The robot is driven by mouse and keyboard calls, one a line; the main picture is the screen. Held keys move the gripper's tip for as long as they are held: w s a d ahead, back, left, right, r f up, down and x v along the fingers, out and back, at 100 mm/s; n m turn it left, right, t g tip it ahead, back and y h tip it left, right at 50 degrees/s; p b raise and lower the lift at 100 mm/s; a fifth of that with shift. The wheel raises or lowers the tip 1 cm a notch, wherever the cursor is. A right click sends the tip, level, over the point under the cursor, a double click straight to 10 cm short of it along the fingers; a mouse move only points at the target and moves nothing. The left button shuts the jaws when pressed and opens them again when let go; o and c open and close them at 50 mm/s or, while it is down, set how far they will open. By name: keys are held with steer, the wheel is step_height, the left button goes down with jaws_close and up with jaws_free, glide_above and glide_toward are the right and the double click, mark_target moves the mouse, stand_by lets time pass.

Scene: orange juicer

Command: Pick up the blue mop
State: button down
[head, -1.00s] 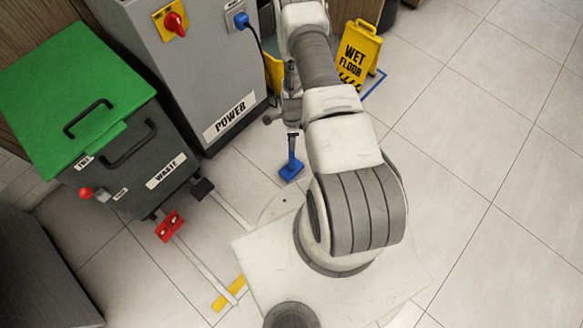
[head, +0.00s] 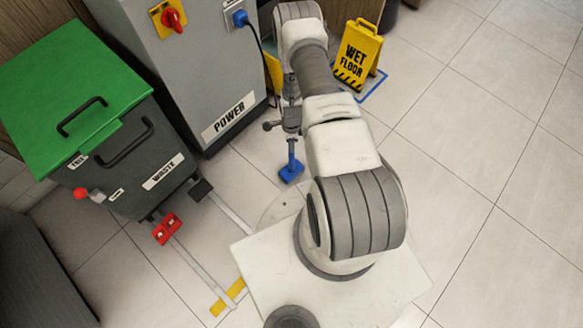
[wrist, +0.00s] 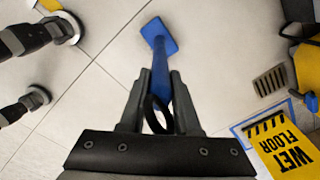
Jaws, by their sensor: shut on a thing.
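The blue mop (head: 291,170) stands below my gripper (head: 291,120) in the head view, its flat blue head low near the floor. In the wrist view its blue head (wrist: 160,36) is at the top and its shaft runs down between the fingers of my gripper (wrist: 161,82). The fingers are shut on the mop's shaft. A dark loop shows between them. The arm hides the mop's upper part in the head view, and I cannot tell whether the head touches the floor.
A yellow wet floor sign (head: 357,55) stands right of the arm, also in the wrist view (wrist: 285,150). The grey power cabinet (head: 190,75) and the green-lidded waste bin (head: 120,165) are on the left. Floor at right is clear.

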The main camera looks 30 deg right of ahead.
steer(key=shift+r, duration=0.1)
stand_by(0.3)
steer(key=shift+r+p, duration=0.9)
steer(key=shift+r, duration=1)
steer(key=shift+d+r, duration=0.2)
steer(key=shift+r, duration=0.05)
steer(key=s+d+r+p, duration=0.2)
steer(key=d+r, duration=0.4)
steer(key=d, duration=0.5)
steer(key=shift+r+p, duration=0.3)
steer(key=shift+p, duration=0.15)
steer(key=c, duration=1.3)
jaws_free()
jaws_close()
